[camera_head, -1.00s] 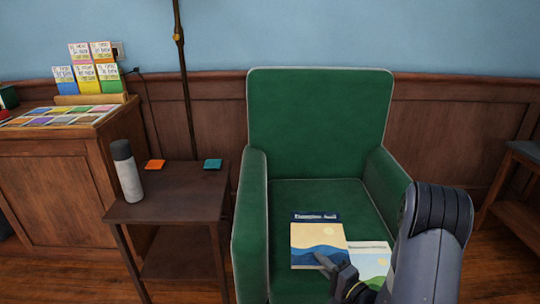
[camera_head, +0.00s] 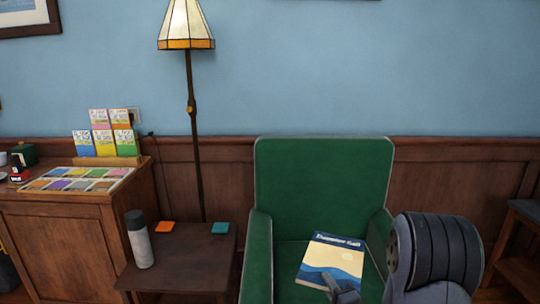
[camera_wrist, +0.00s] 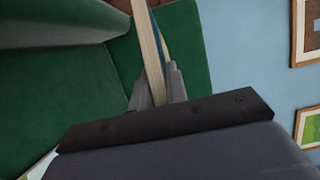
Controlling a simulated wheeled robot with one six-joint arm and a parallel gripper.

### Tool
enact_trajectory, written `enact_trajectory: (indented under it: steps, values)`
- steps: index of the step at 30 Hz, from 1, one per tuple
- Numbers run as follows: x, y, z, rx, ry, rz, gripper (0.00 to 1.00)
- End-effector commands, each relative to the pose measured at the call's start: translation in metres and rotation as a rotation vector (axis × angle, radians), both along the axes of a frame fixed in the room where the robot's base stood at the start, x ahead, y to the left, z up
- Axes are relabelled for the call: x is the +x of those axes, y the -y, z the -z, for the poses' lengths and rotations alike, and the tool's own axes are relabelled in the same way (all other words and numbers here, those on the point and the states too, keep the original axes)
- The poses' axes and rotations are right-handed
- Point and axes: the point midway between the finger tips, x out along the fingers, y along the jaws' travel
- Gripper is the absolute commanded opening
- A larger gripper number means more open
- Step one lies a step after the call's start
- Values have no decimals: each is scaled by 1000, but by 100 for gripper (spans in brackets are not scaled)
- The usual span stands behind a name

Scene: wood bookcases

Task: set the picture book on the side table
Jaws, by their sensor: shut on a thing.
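The picture book (camera_head: 333,262), with a dark blue title band, a pale sun and blue waves on its cover, is tilted in front of the green armchair. My gripper (camera_head: 343,291) is shut on its lower edge. In the wrist view the book (camera_wrist: 148,45) shows edge-on between the two fingers (camera_wrist: 156,88), and it appears held above the seat. The side table (camera_head: 190,262) is dark wood and stands left of the armchair, apart from the book. Its lower part is out of view.
A grey flask (camera_head: 139,242) stands on the table's left part. An orange coaster (camera_head: 165,227) and a teal coaster (camera_head: 220,229) lie along its back. The table's front middle is clear.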

Motion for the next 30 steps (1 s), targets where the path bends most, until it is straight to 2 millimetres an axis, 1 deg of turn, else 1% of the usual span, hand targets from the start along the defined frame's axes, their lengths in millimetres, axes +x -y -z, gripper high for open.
enact_trajectory:
  steps: [1,18,21,24,30]
  values:
    - [0,0,-23,0,2,0,0]
    - [0,0,-136,0,2,0,0]
    - [0,0,-152,0,2,0,0]
    - [0,0,-163,0,2,0,0]
    - [0,0,-172,0,2,0,0]
